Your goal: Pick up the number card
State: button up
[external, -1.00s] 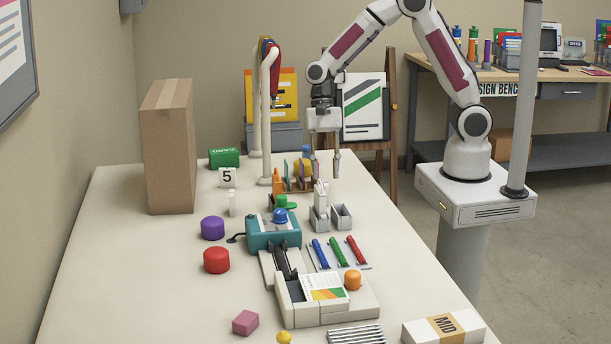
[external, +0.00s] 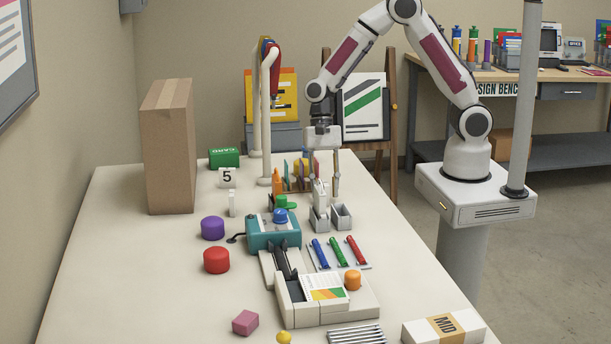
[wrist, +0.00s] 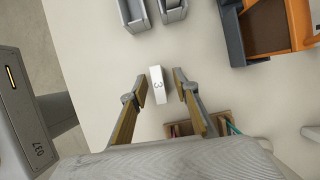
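A small white card (wrist: 157,85) with a dark number that looks like 3 is in the wrist view, between my fingertips or just below them. In the external view a white card (external: 320,193) stands behind the small grey bins, partly hidden by my fingers. My gripper (external: 326,186) is low over the table there, with one finger on each side of the card. It is open (wrist: 160,83), with a gap between each finger and the card. Another white card (external: 227,177), marked 5, stands further left near the green box.
Two grey bins (external: 342,216) stand just in front of the gripper. A wooden rack (external: 290,186) is close on its left, and a teal machine (external: 273,235) is nearer the camera. A tall cardboard box (external: 168,150) stands at the left.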

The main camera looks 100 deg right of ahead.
aim_at(325, 182)
jog(key=shift+a+f, duration=0.15)
jog(key=shift+f, duration=0.3)
jog(key=shift+c, duration=0.4)
grip_shut()
jog(key=shift+r, duration=0.15)
jog(key=shift+r, duration=4.85)
